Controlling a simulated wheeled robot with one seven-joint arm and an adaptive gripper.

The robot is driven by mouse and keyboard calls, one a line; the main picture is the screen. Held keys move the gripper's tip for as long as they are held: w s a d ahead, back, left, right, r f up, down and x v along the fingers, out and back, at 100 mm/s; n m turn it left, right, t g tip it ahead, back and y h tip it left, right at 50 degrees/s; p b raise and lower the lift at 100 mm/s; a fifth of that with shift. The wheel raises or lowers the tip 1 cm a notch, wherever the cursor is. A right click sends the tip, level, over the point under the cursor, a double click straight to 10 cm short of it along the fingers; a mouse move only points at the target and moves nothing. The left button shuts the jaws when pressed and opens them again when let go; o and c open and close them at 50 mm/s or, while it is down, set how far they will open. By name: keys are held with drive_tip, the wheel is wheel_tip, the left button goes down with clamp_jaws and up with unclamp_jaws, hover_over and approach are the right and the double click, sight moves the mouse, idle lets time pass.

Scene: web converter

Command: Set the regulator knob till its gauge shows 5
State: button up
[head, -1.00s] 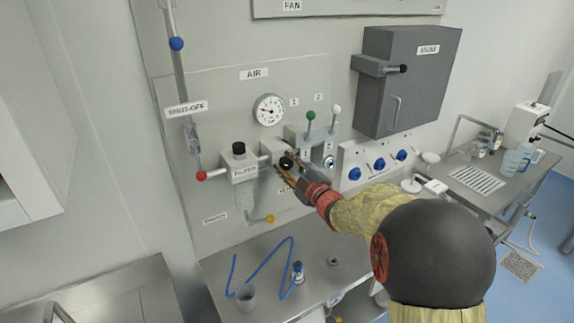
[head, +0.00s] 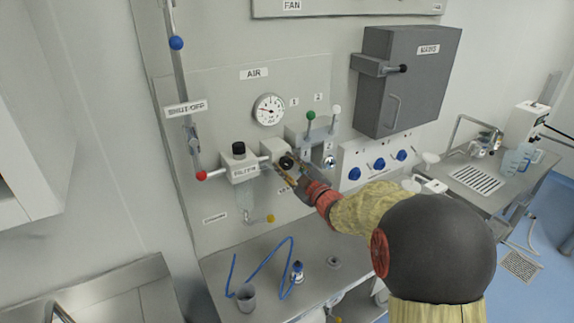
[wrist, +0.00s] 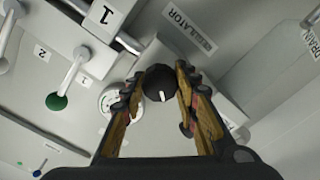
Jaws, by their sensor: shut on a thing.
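The black regulator knob (wrist: 160,83) has a white mark and sits between my gripper's fingers (wrist: 158,85) in the wrist view. My gripper is shut on it. In the head view the knob (head: 287,163) shows at the front of the regulator block, with my gripper (head: 290,168) around it from the lower right. The round white gauge (head: 269,109) is on the panel above the knob, under the AIR label. Its needle is too small to read surely. In the wrist view the gauge (wrist: 108,101) is partly hidden behind my left finger.
The filter (head: 239,165) is left of the regulator. Green (head: 311,115) and white (head: 336,109) toggle levers stand to the upper right. A grey box (head: 405,85) juts out at the right. A bench below holds a cup (head: 246,298) and blue tubing (head: 262,265).

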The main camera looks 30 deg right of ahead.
drive_tip(key=m, duration=0.4)
drive_tip(key=shift+m, duration=0.3)
drive_tip(key=m+p, duration=0.1)
drive_tip(key=m, duration=0.3)
drive_tip(key=shift+m+p, duration=0.3)
drive_tip(key=shift+p, duration=0.1)
drive_tip(key=m+p, duration=0.1)
drive_tip(key=m, duration=0.2)
drive_tip(key=shift+d+m, duration=0.1)
drive_tip(key=shift+m, duration=0.2)
drive_tip(key=shift+m+p, duration=1.05)
drive_tip(key=shift+m, duration=1.15)
drive_tip(key=o, duration=1)
drive_tip(key=shift+o, duration=0.8)
